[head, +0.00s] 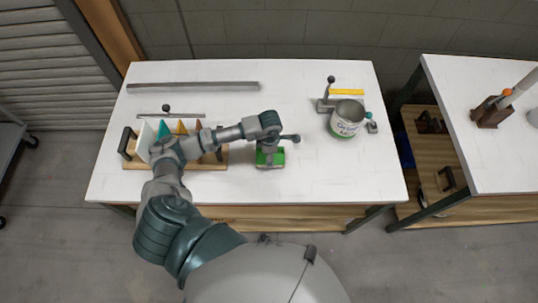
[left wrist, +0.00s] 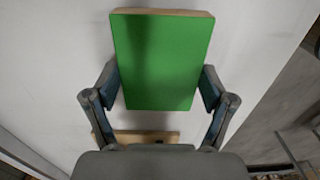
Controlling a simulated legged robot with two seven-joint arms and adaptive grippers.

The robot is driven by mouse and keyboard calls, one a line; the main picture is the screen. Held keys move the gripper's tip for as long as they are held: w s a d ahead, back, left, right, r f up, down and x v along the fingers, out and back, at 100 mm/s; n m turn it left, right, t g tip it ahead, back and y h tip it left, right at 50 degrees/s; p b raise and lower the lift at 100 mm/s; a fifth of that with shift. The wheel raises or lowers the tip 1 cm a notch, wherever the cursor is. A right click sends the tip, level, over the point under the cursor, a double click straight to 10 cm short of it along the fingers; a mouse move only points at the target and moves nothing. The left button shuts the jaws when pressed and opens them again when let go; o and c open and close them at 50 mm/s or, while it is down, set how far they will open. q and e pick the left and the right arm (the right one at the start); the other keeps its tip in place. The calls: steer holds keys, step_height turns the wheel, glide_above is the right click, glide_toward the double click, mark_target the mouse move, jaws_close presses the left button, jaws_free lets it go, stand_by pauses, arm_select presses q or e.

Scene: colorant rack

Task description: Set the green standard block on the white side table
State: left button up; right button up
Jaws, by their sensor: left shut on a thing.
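The green standard block (head: 279,157) is a flat slab with a bright green face and pale wooden edges. My left gripper (head: 270,152) is shut on it over the middle of the white table. In the left wrist view the green block (left wrist: 160,50) sits between the two fingers of my left gripper (left wrist: 160,88), one at each side edge. I cannot tell whether its underside touches the table. A second white-topped table (head: 465,110), apart at the right, fits the white side table. My right gripper is not in view.
A wooden rack (head: 135,167) with coloured wedges stands at the left, partly behind my arm. A grey bar (head: 195,86) lies along the back. A paint can (head: 347,118) stands in a holder at the right. A gap separates the two tables.

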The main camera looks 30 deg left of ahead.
arm_select(q)
steer(key=shift+d+f, duration=0.25)
steer(key=shift+f, duration=0.4)
steer(key=shift+w+d+f, duration=0.1)
steer(key=shift+d+f, duration=0.05)
steer(key=shift+d, duration=0.15)
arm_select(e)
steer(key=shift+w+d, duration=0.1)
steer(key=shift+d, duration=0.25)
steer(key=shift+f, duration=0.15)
